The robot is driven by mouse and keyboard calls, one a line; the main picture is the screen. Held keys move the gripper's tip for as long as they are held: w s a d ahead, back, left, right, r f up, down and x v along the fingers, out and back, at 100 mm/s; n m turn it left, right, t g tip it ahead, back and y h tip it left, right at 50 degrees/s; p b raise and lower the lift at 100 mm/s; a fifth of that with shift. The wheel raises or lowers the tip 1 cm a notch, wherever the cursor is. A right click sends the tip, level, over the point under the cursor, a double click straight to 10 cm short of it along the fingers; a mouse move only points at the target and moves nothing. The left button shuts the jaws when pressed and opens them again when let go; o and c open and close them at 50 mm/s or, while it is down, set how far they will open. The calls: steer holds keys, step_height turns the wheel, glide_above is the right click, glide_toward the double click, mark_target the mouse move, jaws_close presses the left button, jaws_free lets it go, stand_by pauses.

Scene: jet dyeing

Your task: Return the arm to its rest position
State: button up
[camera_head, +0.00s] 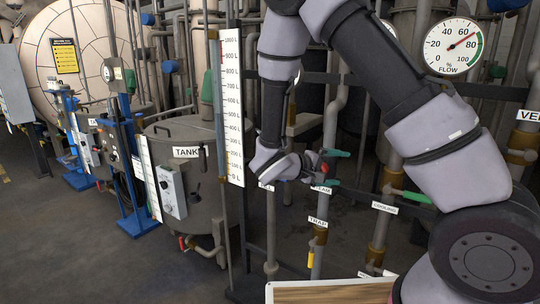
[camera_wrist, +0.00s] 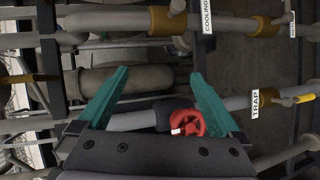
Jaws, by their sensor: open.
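My gripper (camera_head: 332,168) hangs in the middle of the head view, in front of the pipes. In the wrist view my gripper (camera_wrist: 155,95) shows two teal fingers spread wide apart, with nothing held between them. A red handwheel (camera_wrist: 187,122) on a pipe shows near the lower part of the right finger; I cannot tell how far apart they are. My arm is bent, rising from the lower right of the head view and coming down to the gripper.
A tank (camera_head: 190,140), a tall litre scale (camera_head: 232,110) and a flow dial (camera_head: 454,47) stand around the arm. Labelled pipes such as the trap line (camera_head: 317,235) run close behind the gripper. A wooden-topped surface (camera_head: 330,292) lies low in front. Floor is open at left.

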steer(key=s+d+r+m+g+y, duration=0.65)
steer(key=s+r+y, duration=0.2)
steer(key=s, duration=0.25)
steer(key=s+a+r+m+t+y, duration=0.1)
steer(key=s+r+t+y, duration=0.2)
steer(key=r, duration=0.4)
steer(key=s+a+r+m+t+y, duration=0.1)
steer(key=s+r+t+y, duration=0.2)
steer(key=r, duration=0.5)
steer(key=shift+a+r+t+y, duration=0.15)
steer(key=shift+a+t+y, duration=0.2)
steer(key=shift+t+y, duration=0.1)
